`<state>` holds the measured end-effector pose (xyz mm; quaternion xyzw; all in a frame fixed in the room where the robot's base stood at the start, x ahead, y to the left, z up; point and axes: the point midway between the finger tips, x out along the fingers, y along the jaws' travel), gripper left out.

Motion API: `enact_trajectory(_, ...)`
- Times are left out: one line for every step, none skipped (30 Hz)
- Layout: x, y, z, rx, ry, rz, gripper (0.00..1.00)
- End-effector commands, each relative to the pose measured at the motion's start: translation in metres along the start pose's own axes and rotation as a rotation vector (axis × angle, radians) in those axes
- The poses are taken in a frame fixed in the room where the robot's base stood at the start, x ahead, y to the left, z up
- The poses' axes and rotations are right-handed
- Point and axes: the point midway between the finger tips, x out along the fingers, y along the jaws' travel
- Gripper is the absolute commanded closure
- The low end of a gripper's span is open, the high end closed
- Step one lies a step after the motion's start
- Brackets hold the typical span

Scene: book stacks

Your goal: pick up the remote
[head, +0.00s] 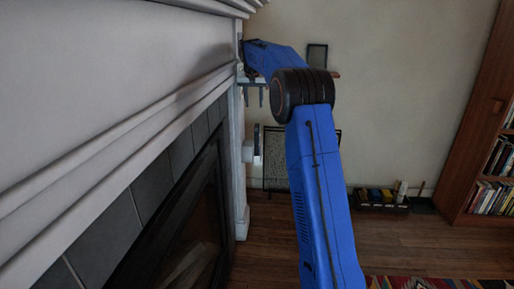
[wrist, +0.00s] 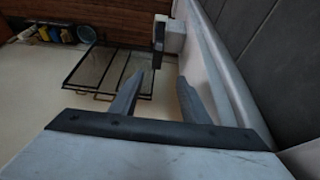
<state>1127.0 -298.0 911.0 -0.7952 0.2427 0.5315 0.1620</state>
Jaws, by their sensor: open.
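I cannot pick out a remote with certainty in either view. A small dark upright piece (wrist: 158,32) shows beside a white block (wrist: 172,38) beyond the fingertips in the wrist view; I cannot tell what it is. The white block also shows in the head view (head: 247,152), low beside the fireplace edge.
The white mantel (head: 110,130) runs close along the left, over a dark fireplace (head: 180,240). A mesh screen (head: 275,160) stands by the back wall. A low tray (head: 382,204) with several items and a bookcase (head: 480,150) are right. Wooden floor between is clear.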

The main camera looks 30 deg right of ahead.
Motion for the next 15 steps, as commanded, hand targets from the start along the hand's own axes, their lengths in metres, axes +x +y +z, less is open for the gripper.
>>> enact_trajectory(0.005, 0.000, -0.002, 0.002, -0.001, 0.001, 0.58)
enact_trajectory(0.008, 0.000, -0.002, 0.002, -0.001, 0.002, 0.58)
enact_trajectory(0.013, 0.000, -0.002, 0.002, -0.001, 0.002, 0.58)
enact_trajectory(0.018, 0.000, -0.002, 0.002, -0.001, 0.002, 0.58)
enact_trajectory(0.022, 0.000, -0.001, 0.002, -0.002, 0.002, 0.58)
enact_trajectory(0.029, 0.001, -0.001, 0.002, -0.003, 0.002, 0.58)
enact_trajectory(0.034, 0.001, -0.001, 0.002, -0.002, 0.002, 0.58)
enact_trajectory(0.040, 0.000, -0.001, 0.002, -0.001, 0.002, 0.58)
enact_trajectory(0.047, 0.001, -0.001, 0.002, -0.002, 0.002, 0.58)
enact_trajectory(0.052, 0.001, -0.001, 0.002, -0.003, 0.002, 0.58)
enact_trajectory(0.058, 0.000, -0.001, 0.002, -0.002, 0.002, 0.58)
enact_trajectory(0.065, 0.000, -0.001, 0.002, -0.003, 0.002, 0.58)
enact_trajectory(0.070, 0.000, -0.001, 0.002, -0.003, 0.002, 0.58)
enact_trajectory(0.075, 0.000, -0.001, 0.002, -0.002, 0.002, 0.58)
enact_trajectory(0.082, 0.000, -0.001, 0.002, -0.001, 0.001, 0.58)
